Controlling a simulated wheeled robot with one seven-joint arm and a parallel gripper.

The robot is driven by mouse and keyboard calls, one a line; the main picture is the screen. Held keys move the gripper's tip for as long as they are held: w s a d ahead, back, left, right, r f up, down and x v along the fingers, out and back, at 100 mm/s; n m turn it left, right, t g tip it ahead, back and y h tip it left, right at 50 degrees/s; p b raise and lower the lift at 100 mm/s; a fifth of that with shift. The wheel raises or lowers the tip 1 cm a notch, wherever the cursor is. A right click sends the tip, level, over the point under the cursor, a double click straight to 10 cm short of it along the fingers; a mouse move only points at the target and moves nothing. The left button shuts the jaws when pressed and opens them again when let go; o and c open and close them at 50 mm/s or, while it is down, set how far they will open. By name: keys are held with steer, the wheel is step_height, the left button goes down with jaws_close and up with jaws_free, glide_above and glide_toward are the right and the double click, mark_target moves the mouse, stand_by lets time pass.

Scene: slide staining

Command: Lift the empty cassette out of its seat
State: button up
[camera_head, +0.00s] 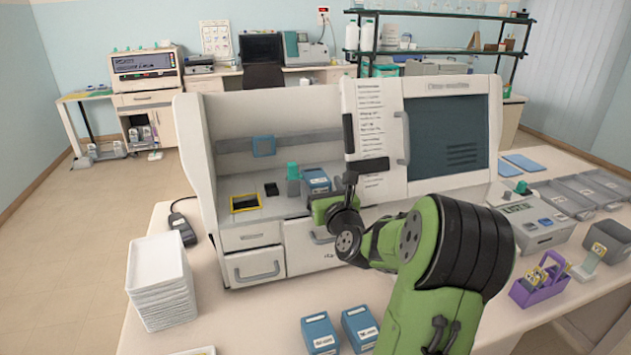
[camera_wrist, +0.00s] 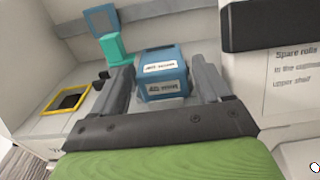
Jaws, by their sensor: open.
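The blue cassette (camera_wrist: 163,76) with white labels sits in the bay of the white machine, and it also shows in the head view (camera_head: 315,181). My gripper (camera_wrist: 163,82) is open, with one grey finger on each side of the cassette. I cannot tell whether the fingers touch it. The cassette's lower part and its seat are mostly hidden by the gripper. In the head view my green gripper (camera_head: 333,205) is at the front of the bay, just below the cassette.
A teal part (camera_head: 293,172) stands left of the cassette, and a yellow-framed recess (camera_head: 245,203) lies farther left. The machine's door panel (camera_head: 375,130) is close on the right. Two blue cassettes (camera_head: 320,332) (camera_head: 360,327) lie on the table in front. White trays (camera_head: 158,280) are stacked at left.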

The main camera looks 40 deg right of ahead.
steer(key=shift+x, duration=0.85)
steer(key=shift+s, duration=0.15)
steer(key=shift+c, duration=0.4)
steer(key=c, duration=0.9)
step_height(320, 180, up, 28)
steer(key=p, duration=1)
